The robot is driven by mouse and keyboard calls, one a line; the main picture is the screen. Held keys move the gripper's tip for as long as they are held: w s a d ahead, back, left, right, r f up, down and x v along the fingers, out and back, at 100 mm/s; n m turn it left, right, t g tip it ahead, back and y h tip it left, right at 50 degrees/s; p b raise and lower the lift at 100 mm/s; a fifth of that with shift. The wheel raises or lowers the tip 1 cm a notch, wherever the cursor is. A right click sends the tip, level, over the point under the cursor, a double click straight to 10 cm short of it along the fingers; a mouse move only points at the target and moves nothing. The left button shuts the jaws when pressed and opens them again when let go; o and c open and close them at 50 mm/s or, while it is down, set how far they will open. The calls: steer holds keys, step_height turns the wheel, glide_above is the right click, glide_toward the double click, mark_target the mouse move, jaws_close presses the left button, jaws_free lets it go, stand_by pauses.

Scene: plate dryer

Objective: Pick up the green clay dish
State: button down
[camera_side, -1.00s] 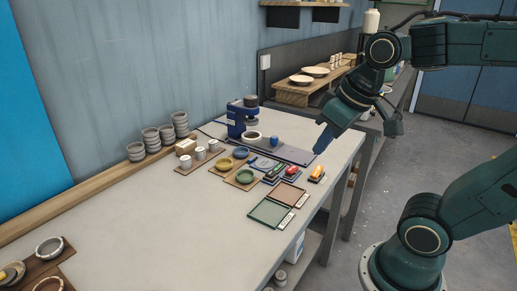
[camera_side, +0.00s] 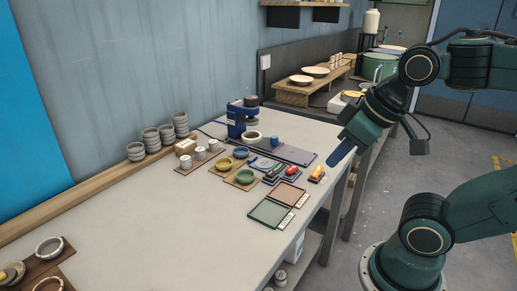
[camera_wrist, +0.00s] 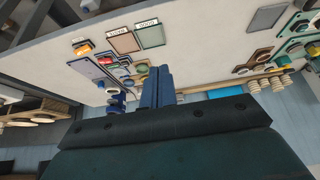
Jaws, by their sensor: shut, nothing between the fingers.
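A small green dish (camera_side: 245,176) sits on a brown board in the middle of the table in the side view. A teal dish (camera_side: 240,152) and a yellow dish (camera_side: 224,163) stand just behind it. My gripper (camera_side: 333,161) is shut and empty, off the table's right edge and well right of the green dish. In the wrist view its blue fingers (camera_wrist: 157,72) are together.
A blue press (camera_side: 238,120) stands at the back. Green (camera_side: 270,213) and reddish (camera_side: 285,194) labelled trays lie in front. Grey bowl stacks (camera_side: 151,139) line the wall.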

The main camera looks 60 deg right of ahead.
steer(key=shift+c, duration=2.3)
jaws_free()
steer(key=shift+w+r, duration=0.1)
steer(key=w+d+r+m+g, duration=0.15)
steer(key=w+m, duration=0.25)
steer(key=w, duration=0.4)
steer(key=w+d+m+g, duration=0.2)
steer(key=w+d+m, duration=0.15)
steer(key=w, duration=0.45)
steer(key=w+d+f+m+g, duration=0.1)
steer(key=w+d+f+m, duration=0.2)
steer(key=w+f, duration=0.2)
steer(key=w+d+f+m+g, duration=0.1)
steer(key=w+d+f+m, duration=0.2)
steer(key=w, duration=0.6)
step_height(320, 180, down, 2)
steer(key=shift+d+f+m, duration=0.1)
steer(key=shift+d+m, duration=0.15)
steer(key=shift+m, duration=0.3)
